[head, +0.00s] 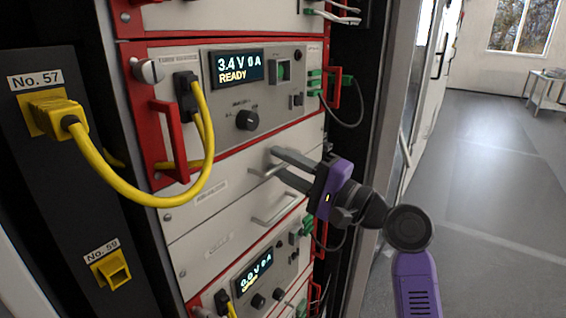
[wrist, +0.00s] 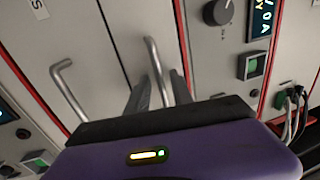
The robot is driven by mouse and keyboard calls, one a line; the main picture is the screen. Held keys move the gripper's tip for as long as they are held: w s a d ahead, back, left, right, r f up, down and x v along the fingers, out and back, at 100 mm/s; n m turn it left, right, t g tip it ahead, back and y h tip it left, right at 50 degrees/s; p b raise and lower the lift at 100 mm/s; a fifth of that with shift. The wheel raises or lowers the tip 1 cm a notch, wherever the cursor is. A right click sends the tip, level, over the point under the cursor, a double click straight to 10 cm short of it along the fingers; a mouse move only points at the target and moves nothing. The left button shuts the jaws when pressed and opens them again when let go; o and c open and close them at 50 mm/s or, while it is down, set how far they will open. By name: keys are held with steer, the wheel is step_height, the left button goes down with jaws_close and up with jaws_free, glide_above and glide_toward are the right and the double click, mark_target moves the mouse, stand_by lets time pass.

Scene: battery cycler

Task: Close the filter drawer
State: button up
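Two plain light-grey panels, each with a bar handle, sit between two red-framed units. The upper panel (head: 190,220) and lower panel (head: 205,262) carry small labels too blurred to read, so I cannot tell which is the filter drawer or how far it stands out. My gripper (head: 274,163) is at the upper panel, its fingers apart. In the wrist view, the upper panel's handle (wrist: 155,65) lies between the fingers; contact is unclear. The lower handle (head: 274,208) is free and also shows in the wrist view (wrist: 66,92).
Above is a cycler unit with a lit display (head: 238,69) reading 3.4 V 0 A READY. A yellow cable (head: 190,188) loops left of the panels. Below is another unit with a lit display (head: 254,273). Open grey floor (head: 490,190) lies to the right.

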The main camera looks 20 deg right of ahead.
steer(key=b+v, duration=0.1)
steer(key=v, duration=0.6)
steer(key=shift+s+d, duration=0.25)
steer(key=shift+r, duration=0.1)
steer(key=d+t+h, duration=0.5)
steer(key=d+h, duration=0.2)
steer(key=s+d+f+g+h, duration=0.1)
steer(key=s+f+h, duration=0.65)
steer(key=f, duration=0.55)
steer(key=s+a+f+n+g+y, duration=0.1)
steer(key=s+a+f+n+g, duration=0.1)
steer(key=s, duration=0.9)
steer(key=s+a+f+n+g, duration=0.1)
steer(key=s+a+f+n, duration=0.3)
steer(key=s+f, duration=0.3)
steer(key=s+a+f+n+g+y, duration=0.1)
steer(key=s+a+f+n, duration=0.3)
steer(key=s, duration=1.1)
steer(key=shift+s+f+n+g+y, duration=0.2)
steer(key=shift+f+n+g+y, duration=0.2)
steer(key=shift+f+g, duration=0.3)
